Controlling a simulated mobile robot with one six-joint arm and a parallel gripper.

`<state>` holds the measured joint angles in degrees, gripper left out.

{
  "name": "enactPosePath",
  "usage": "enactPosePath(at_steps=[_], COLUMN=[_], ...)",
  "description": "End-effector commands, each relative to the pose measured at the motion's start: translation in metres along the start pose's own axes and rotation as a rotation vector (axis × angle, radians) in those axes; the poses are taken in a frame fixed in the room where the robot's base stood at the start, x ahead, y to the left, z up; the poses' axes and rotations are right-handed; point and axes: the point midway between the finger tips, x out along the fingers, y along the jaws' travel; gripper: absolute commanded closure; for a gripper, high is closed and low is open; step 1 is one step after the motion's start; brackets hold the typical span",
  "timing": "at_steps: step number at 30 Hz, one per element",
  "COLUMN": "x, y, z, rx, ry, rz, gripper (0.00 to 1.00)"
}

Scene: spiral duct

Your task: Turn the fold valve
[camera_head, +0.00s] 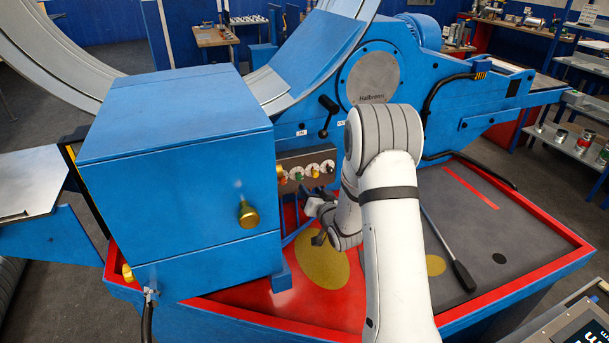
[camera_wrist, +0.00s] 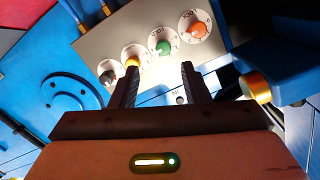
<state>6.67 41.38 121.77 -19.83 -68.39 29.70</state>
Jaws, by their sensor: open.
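A grey valve panel (camera_wrist: 150,24) carries a row of round knobs on white dials. In the wrist view they are an orange-red knob (camera_wrist: 198,29), a green knob (camera_wrist: 163,47), a yellow knob (camera_wrist: 132,62) and a dark knob (camera_wrist: 107,79). Their labels are too small to read, so I cannot tell which is the fold valve. The panel also shows in the head view (camera_head: 304,157). My gripper (camera_wrist: 158,70) is open and empty, its fingers pointing towards the panel near the yellow and green knobs. No contact is visible. In the head view, the arm partly hides the gripper (camera_head: 314,203).
A large blue cabinet (camera_head: 175,145) with a brass knob (camera_head: 247,214) stands left of the panel. A black-knobbed lever (camera_head: 327,117) stands above it. A loose dark-handled bar (camera_head: 462,274) lies on the red-rimmed base to the right. A brass knob (camera_wrist: 257,84) is right of my fingers.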

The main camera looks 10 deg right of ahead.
Motion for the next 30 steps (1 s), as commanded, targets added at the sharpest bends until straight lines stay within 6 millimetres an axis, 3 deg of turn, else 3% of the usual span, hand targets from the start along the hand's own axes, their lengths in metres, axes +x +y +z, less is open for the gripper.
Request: enactPosePath(at_steps=[8, 21, 30], x=[0.008, 0.071, 0.08], y=[0.001, -0.004, -0.004], z=[0.008, 0.003, 0.004], rx=[0.053, 0.051, 0.052], ry=[0.075, 0.076, 0.076], rz=[-0.073, -0.072, -0.071], gripper=[0.58, 0.58, 0.58])
